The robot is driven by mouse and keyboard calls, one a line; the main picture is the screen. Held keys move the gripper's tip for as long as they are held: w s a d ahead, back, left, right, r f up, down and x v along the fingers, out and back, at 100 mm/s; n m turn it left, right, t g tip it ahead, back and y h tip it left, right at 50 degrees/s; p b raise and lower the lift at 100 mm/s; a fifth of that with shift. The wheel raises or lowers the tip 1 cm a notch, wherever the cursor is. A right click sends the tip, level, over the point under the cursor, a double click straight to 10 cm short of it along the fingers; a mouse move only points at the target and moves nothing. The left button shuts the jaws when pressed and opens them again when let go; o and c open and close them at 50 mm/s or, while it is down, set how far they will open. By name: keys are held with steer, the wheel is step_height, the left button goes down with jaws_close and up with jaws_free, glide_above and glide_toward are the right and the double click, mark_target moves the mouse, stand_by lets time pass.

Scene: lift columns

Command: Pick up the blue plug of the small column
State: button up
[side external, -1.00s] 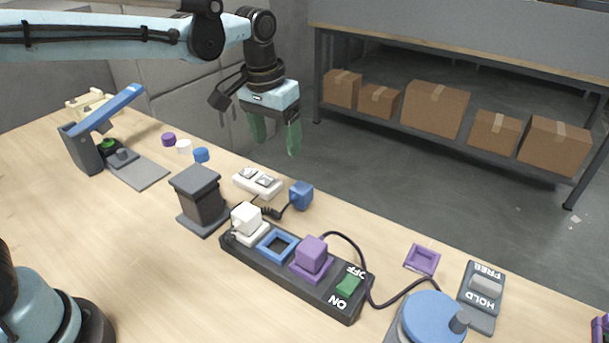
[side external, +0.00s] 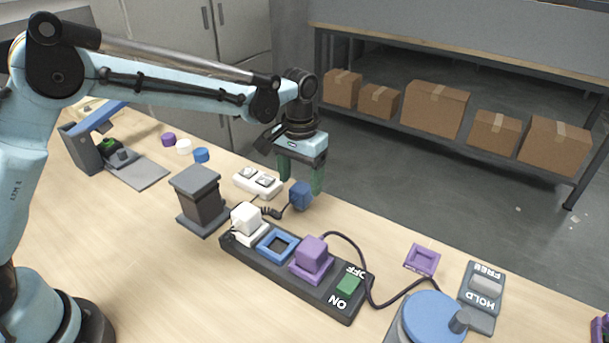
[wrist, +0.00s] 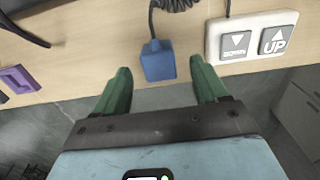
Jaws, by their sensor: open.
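The blue plug (side external: 301,196) lies on the table near its far edge, with a dark coiled cord running from it. It also shows in the wrist view (wrist: 158,62), ahead of and between my fingers. My gripper (side external: 302,187) is open, with its green fingers low around the blue plug in the side view. In the wrist view my gripper (wrist: 160,75) has one finger on each side of the plug, with gaps on both sides. The small column (side external: 197,200) stands grey on the table, left of the power strip. I cannot tell whether the fingers reach the plug's height.
A white up/down button box (side external: 257,183) sits just left of the plug. The power strip (side external: 340,310) holds a white plug (side external: 246,217), an empty blue socket (side external: 277,245) and a purple plug (side external: 311,252). A purple frame (side external: 422,260) lies to the right.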

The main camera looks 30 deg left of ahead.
mark_target(301, 187)
step_height(301, 187, down, 5)
steer(key=shift+f, duration=0.1)
stand_by(0.3)
steer(key=c, duration=1)
